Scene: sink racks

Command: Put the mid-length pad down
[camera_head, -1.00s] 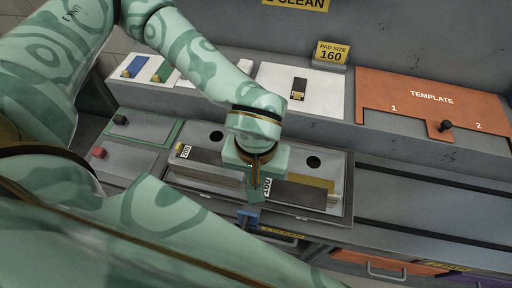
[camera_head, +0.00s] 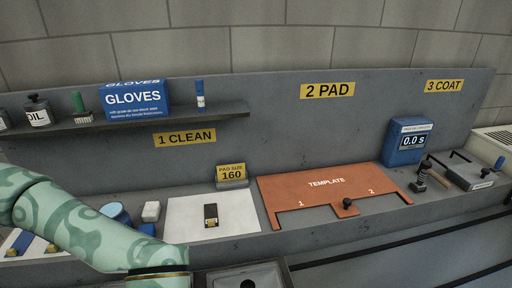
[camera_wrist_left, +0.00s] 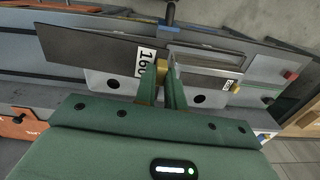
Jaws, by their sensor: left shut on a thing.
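The dark pad labelled 160 (camera_wrist_left: 90,50) is in the left wrist view, its label beside the fingers. My left gripper (camera_wrist_left: 165,82) is shut on this pad, over a light tray with round holes. Another pad labelled 200 (camera_wrist_left: 212,68) lies just to the right of the fingers. Whether the held pad touches the tray is not clear. In the head view my left arm runs off the bottom edge, so the gripper and pad are hidden there. My right gripper is in neither view.
A yellow sign reading PAD SIZE 160 (camera_head: 231,172) stands behind a white sheet with a small black-and-gold piece (camera_head: 211,215). The orange template (camera_head: 325,190) lies to its right. A blue 0.0 s timer (camera_head: 408,142) stands further right. The tray's edge (camera_head: 220,283) shows at bottom.

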